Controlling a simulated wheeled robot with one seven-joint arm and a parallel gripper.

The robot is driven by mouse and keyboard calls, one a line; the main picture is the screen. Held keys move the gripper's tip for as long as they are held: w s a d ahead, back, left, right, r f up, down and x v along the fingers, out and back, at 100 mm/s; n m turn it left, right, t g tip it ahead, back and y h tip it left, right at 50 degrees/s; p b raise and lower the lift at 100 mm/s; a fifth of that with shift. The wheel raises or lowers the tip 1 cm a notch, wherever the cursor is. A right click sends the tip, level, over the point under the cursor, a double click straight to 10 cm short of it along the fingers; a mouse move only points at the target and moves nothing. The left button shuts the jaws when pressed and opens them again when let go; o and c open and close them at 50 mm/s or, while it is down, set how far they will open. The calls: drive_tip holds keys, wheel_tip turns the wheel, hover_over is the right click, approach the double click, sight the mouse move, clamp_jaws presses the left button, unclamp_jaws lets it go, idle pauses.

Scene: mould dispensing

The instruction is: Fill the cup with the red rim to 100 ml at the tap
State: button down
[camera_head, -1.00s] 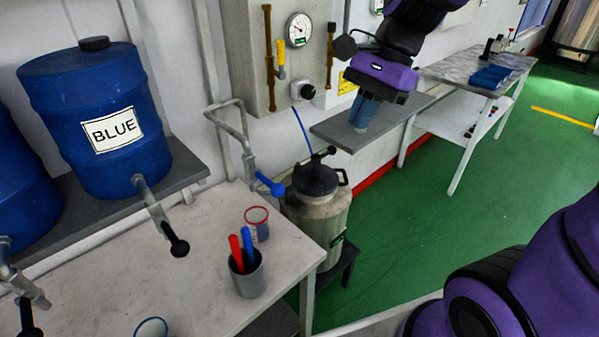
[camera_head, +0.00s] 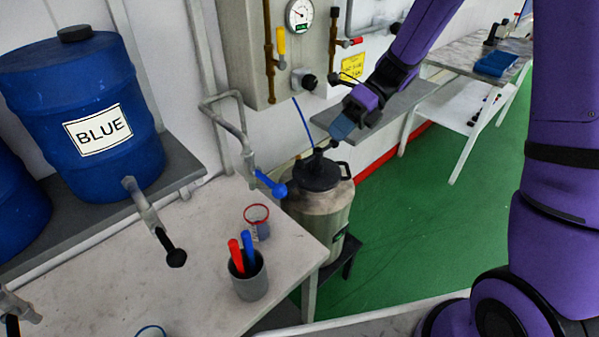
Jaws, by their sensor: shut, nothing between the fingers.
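The cup with the red rim (camera_head: 257,220) stands upright near the right edge of the white table. Its lower part looks bluish-grey, but the level and scale are too small to read. The tap with the blue lever (camera_head: 270,184) is on a bent grey pipe just above and behind the cup. Whether its outlet is exactly over the cup, I cannot tell. My gripper (camera_head: 341,127) is shut and empty. It is in the air right of the tap, in front of the grey wall shelf, apart from cup and lever.
A grey pot (camera_head: 250,278) with red and blue sticks stands in front of the cup. A metal canister (camera_head: 325,215) with a black top stands beside the table. Blue drums (camera_head: 85,130) sit on a shelf at left, one with a black-handled tap (camera_head: 174,257). Green floor lies open at right.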

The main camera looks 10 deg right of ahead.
drive_tip(key=shift+w+d+f+m, duration=0.1)
drive_tip(key=shift+w+f+m, duration=0.2)
drive_tip(key=shift+m, duration=0.1)
approach(269, 183)
drive_tip(key=s+a+f, duration=0.2)
drive_tip(key=s+f, duration=0.2)
drive_tip(key=shift+a, duration=0.2)
idle(0.3)
drive_tip(key=shift+w+f, duration=0.1)
drive_tip(key=shift+w, duration=0.1)
